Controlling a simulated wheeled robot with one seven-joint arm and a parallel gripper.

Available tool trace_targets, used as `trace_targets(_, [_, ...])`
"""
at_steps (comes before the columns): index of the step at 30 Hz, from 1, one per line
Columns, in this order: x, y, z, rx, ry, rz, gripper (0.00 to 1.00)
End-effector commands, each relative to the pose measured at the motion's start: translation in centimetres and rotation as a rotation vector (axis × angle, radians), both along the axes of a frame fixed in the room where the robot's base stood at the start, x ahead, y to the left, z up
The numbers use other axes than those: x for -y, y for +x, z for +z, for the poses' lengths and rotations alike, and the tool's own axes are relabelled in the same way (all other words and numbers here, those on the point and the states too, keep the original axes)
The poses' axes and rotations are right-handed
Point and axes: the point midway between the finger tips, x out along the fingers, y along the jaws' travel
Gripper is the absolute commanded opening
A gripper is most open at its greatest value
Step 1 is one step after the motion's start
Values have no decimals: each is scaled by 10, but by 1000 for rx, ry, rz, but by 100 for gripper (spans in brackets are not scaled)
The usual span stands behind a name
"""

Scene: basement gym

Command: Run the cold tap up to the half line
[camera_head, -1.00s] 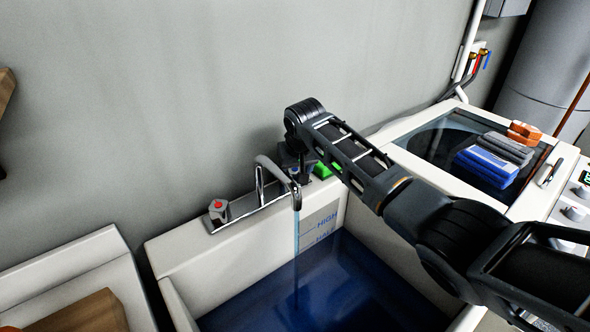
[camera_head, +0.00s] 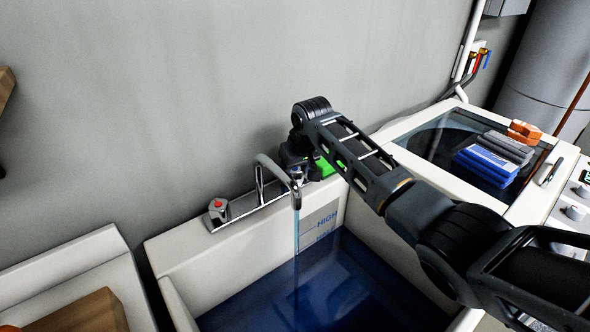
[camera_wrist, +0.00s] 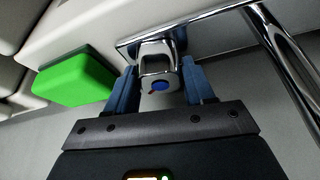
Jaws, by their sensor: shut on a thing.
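The cold tap knob (camera_wrist: 160,72) has a blue cap with a small red mark. My gripper (camera_wrist: 160,88) is shut on it, one blue finger on each side. In the head view my gripper (camera_head: 298,172) mostly hides the knob. The curved chrome spout (camera_head: 280,172) stands left of it. A thin stream of water (camera_head: 297,230) runs from the spout into the sink (camera_head: 200,257). The blue water (camera_head: 320,290) stands about at the HALF mark (camera_head: 325,238), whose lettering is partly hard to read. The HIGH mark (camera_head: 326,220) is clear above the water.
The red-capped hot tap (camera_head: 217,209) is at the plate's left end. A green block (camera_wrist: 75,80) lies beside the cold tap. Right of the sink, blue (camera_head: 486,166), grey and orange items rest on a glass lid. A wooden box (camera_head: 90,312) is at lower left.

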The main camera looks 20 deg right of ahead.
Motion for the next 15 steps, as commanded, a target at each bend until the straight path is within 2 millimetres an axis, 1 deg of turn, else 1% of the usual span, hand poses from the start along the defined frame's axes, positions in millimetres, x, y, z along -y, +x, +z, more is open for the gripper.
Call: trace_targets(15, [0, 2, -2, 6, 1, 482, 22])
